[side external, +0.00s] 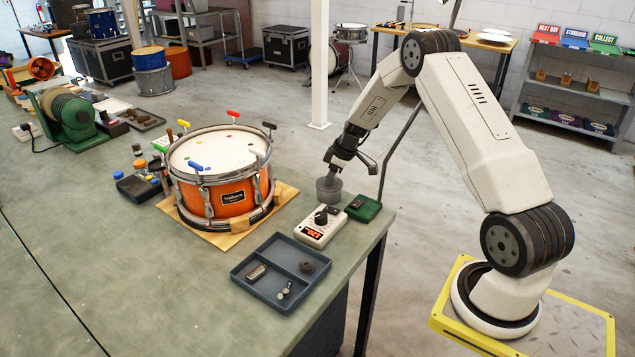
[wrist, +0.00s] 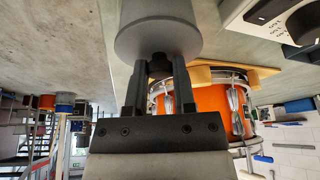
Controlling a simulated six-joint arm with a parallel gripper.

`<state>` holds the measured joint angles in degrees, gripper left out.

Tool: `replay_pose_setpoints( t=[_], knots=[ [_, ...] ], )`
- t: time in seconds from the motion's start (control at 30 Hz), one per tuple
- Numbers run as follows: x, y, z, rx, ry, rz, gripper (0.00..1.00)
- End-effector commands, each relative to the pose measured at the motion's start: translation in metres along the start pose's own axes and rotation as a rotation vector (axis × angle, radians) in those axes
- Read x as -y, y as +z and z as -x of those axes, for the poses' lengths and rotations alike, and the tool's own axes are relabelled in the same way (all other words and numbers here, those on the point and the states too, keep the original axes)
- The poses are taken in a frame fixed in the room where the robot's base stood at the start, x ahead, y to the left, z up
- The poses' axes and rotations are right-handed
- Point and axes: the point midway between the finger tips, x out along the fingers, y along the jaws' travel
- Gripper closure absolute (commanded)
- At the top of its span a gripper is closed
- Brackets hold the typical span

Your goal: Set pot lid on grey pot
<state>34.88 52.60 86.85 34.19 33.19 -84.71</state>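My gripper (side external: 332,170) points down over the right end of the bench, just beyond the white meter box. In the wrist view my gripper (wrist: 157,72) has its two fingers closed on the dark knob of the pot lid (wrist: 158,42), a round grey piece. In the side view a short grey round body, the grey pot (side external: 328,196), sits directly under the fingers near the bench edge. The lid and pot look in line there. I cannot tell whether the lid rests on the pot or is slightly above it.
An orange drum (side external: 228,197) with tuning keys stands on a wooden board (side external: 212,240) to the left. The white meter box (side external: 318,232) and a green box (side external: 363,208) are close by. A blue-grey tray (side external: 280,271) with small parts lies in front. The bench's front left is clear.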

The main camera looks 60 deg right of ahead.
Motion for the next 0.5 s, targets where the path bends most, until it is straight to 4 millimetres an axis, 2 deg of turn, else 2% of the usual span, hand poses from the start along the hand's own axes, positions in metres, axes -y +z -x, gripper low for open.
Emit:
replay_pose_setpoints(
  t=[0.5],
  knots=[
    [-0.0001, 0.0, 0.0038, 0.0, 0.001, -0.001, 0.53]
  ],
)
